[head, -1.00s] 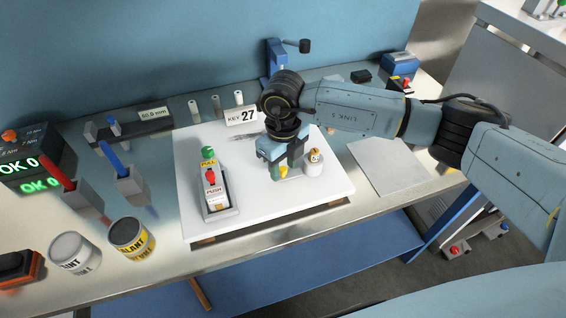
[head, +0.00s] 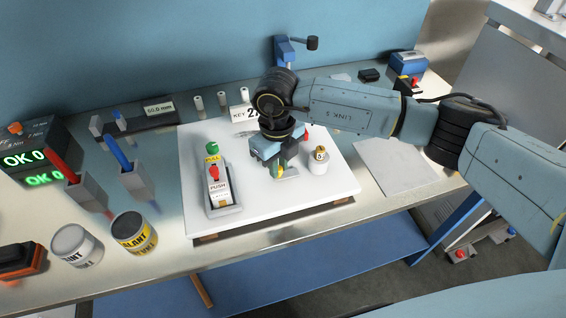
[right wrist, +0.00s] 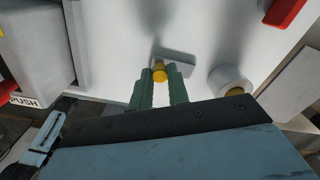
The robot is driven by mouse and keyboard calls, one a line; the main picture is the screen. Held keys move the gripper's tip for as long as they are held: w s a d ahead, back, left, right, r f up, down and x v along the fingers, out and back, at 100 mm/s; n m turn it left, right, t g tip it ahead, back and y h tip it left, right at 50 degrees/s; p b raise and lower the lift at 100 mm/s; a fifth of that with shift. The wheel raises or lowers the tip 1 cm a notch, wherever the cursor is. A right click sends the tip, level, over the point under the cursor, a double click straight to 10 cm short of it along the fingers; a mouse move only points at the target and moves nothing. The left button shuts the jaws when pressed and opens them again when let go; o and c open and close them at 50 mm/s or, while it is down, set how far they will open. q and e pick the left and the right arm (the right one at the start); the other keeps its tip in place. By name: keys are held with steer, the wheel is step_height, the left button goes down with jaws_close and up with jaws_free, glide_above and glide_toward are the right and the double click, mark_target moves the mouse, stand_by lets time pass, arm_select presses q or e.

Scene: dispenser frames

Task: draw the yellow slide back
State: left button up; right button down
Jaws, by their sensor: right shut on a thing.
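The yellow slide (right wrist: 159,71) shows in the right wrist view as a small round yellow end between two green fingertips. A grey block (right wrist: 178,63) lies right beside it on the white board. My right gripper (right wrist: 160,78) is shut on the yellow slide. In the head view my right gripper (head: 278,168) points down at the board, and only a sliver of yellow shows between its fingers. The rest of the slide is hidden by the hand. My left gripper is not in view.
On the white board (head: 270,215), a grey fixture with PULL and PUSH labels (head: 219,190) stands left of the hand. A white cylinder with a yellow top (head: 318,162) stands close on the right. A red part (right wrist: 287,10) is beyond. Cans (head: 134,233) stand at front left.

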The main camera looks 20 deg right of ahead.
steer(key=c, duration=1.3)
jaws_free()
steer(key=shift+a, duration=0.3)
steer(key=shift+d, duration=0.1)
steer(key=shift+r, duration=0.1)
step_height(320, 180, up, 13)
steer(key=shift+r+b, duration=0.2)
steer(key=shift+b, duration=0.2)
